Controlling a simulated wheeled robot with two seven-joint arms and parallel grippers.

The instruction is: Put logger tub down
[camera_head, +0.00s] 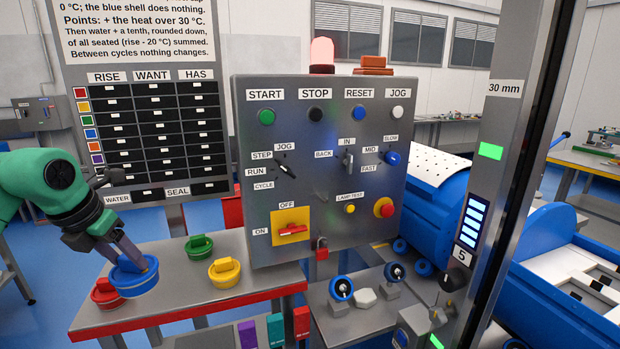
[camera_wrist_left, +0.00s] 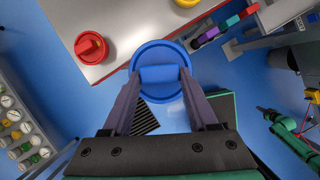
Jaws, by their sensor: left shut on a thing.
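My left gripper (camera_head: 128,252) is shut on a blue round tub (camera_head: 134,281) with a raised grip bar. In the left wrist view the fingers (camera_wrist_left: 160,78) close on the bar of the blue tub (camera_wrist_left: 160,47). No label naming a logger tub is readable. The tub is by the left front part of the grey red-edged table (camera_head: 188,307); in the wrist view it overlaps the table's edge, partly over blue floor. Whether it touches the table I cannot tell. My right gripper is not in view.
A red tub (camera_head: 103,290) stands close left of the blue one. A green tub (camera_head: 199,246) and a yellow tub (camera_head: 224,272) stand further right. A control panel (camera_head: 320,200) rises behind the table's right end. The table's front middle is clear.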

